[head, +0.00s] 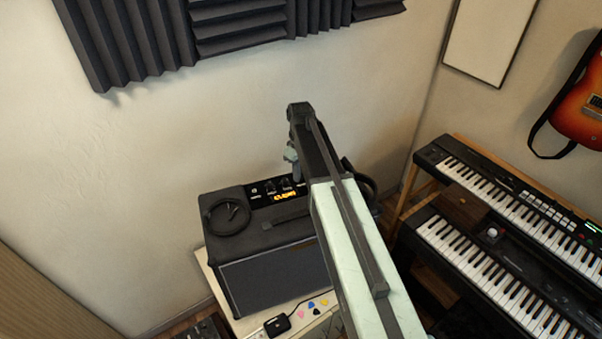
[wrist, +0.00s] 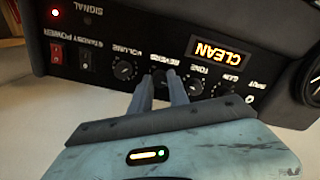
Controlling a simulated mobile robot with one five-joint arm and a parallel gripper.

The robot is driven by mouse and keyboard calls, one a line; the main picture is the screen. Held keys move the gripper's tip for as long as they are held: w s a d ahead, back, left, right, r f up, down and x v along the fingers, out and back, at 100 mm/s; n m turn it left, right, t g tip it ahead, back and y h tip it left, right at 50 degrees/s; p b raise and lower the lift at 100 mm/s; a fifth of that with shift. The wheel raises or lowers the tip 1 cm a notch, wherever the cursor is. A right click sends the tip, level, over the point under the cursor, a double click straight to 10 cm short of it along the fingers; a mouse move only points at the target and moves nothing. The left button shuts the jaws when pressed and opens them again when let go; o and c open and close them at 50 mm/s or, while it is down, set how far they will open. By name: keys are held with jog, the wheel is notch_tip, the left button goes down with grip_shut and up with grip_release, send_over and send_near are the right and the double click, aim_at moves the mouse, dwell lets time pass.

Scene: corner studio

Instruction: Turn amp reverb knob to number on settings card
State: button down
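The black amp (head: 270,275) stands on a pale cabinet in the head view, its control panel at the top rear. The wrist view shows this panel (wrist: 225,105) with its lettering upside down or tilted and a lit orange CLEAN display (wrist: 220,52). The dark reverb knob (wrist: 158,76) sits between the volume knob (wrist: 124,70) and the tone knob (wrist: 193,85). My gripper (wrist: 160,82) has its two grey fingers on either side of the reverb knob, with no clear gap; the knob's pointer is hidden. My gripper also shows above the panel in the head view (head: 295,172). I cannot make out a settings card.
A coiled black cable (head: 228,214) lies on the amp's left top. Coloured picks (head: 312,305) and a small black pedal (head: 277,325) lie on the cabinet in front. Two keyboards (head: 500,245) stand at the right.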

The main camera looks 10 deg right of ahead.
jog(key=shift+m, duration=0.3)
jog(key=m, duration=0.4)
jog(key=shift+m, duration=0.3)
jog(key=m, duration=0.5)
jog(key=shift+m, duration=0.4)
jog(key=c, duration=1.3)
grip_release()
jog(key=shift+o, duration=0.2)
jog(key=shift+r, duration=0.1)
